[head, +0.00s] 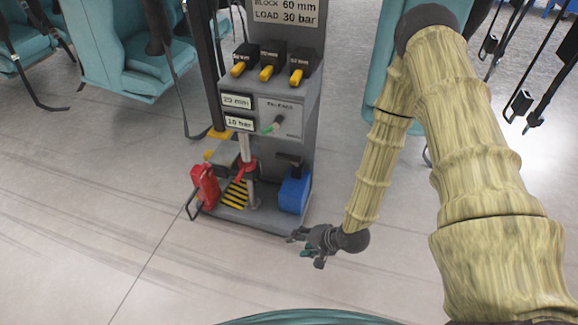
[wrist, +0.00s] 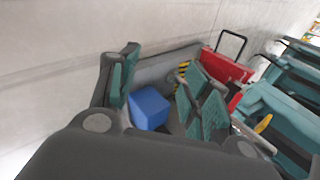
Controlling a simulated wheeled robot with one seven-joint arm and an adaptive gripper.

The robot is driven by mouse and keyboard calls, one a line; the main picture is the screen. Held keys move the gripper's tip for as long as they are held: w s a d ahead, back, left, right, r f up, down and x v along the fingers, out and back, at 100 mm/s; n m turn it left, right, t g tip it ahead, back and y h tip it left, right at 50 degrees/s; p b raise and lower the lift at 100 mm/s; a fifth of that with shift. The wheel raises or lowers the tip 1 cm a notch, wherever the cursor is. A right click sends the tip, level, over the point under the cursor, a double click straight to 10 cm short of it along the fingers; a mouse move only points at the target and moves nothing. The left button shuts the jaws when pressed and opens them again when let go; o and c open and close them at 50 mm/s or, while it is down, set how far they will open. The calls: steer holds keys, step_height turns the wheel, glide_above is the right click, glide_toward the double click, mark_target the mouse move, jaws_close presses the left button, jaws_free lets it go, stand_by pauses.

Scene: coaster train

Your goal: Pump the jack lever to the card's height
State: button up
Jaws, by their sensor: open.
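The card (head: 287,12) at the top of the grey stand reads "BLOCK 60 mm" and "LOAD 30 bar". Two readouts below show "20 mm" (head: 236,101) and "10 bar" (head: 239,123). At the stand's foot are a red body with a black loop handle (head: 203,187), a red fitting (head: 247,166) by a metal post, and a blue block (head: 294,192). I cannot tell which part is the jack lever. My gripper (head: 304,250) is open and empty, low at the stand's front right. In the wrist view, the blue block (wrist: 149,107) shows between its fingers, apparently beyond them.
Several black blocks with yellow grips (head: 267,68) sit on the stand's upper shelf. A panel with a green-tipped knob (head: 275,124) is below. A striped plate (head: 236,193) lies at the base. The floor in front is clear.

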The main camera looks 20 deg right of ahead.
steer(key=w+d+r+m+t+y+b, duration=0.3)
steer(key=w+m+t+b, duration=0.15)
steer(key=w, duration=0.75)
steer(key=m+t+y+b, duration=0.3)
steer(key=m+y+b, duration=0.1)
steer(key=m+b, duration=0.15)
glide_toward(289, 159)
step_height(289, 159, down, 2)
steer(key=w+d, duration=0.1)
steer(key=shift+m, duration=0.3)
steer(key=shift+b+x, duration=1.95)
steer(key=shift+x, duration=3.5)
steer(key=shift+w+d+f, duration=0.15)
steer(key=shift+c, duration=0.5)
jaws_close()
